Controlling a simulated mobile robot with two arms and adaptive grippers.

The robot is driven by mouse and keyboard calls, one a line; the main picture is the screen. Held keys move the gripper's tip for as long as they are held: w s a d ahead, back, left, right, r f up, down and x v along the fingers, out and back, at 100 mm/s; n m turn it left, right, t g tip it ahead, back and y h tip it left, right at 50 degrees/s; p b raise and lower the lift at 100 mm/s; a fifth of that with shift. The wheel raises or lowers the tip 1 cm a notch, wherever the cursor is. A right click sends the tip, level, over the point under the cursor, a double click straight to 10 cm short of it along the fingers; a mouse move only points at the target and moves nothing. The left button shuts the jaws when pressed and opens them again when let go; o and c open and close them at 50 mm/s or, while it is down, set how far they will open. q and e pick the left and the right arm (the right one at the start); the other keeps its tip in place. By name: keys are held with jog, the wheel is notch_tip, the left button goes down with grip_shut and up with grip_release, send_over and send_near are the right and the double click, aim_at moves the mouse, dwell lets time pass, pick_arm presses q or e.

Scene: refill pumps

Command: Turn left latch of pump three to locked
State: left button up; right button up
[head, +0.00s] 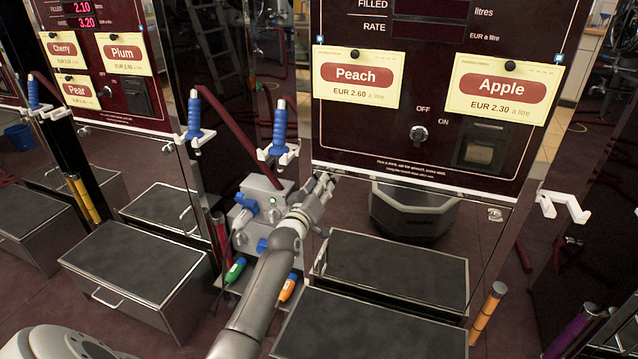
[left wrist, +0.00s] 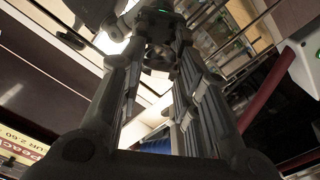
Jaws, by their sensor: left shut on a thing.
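Pump three seems to be the dark red panel (head: 435,110) with the Peach and Apple cards; its number is not readable. My left gripper (head: 326,184) is at this panel's lower left corner, its fingers closed together. The left latch is hidden behind the fingers, so its position cannot be told. A small silver latch (head: 495,214) shows at the panel's lower right corner. In the left wrist view, the long dark fingers of my left gripper (left wrist: 163,48) close in towards the top on something too dark to make out. My right gripper is not in view.
A grey box with blue valves (head: 246,212) stands just left of my left forearm. Blue nozzles (head: 279,132) hang above it in white holders. Dark-topped metal boxes (head: 395,268) stand on the floor below the panel. A white hook (head: 563,205) sticks out at right.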

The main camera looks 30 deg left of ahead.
pick_arm(q)
jog(key=shift+a+n+p, duration=0.1)
jog(key=shift+n+p, duration=1.2)
jog(key=shift+n, duration=4.5)
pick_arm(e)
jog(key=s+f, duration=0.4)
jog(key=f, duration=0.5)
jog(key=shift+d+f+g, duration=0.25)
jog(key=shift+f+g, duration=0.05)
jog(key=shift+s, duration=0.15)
pick_arm(q)
jog(key=o, duration=1)
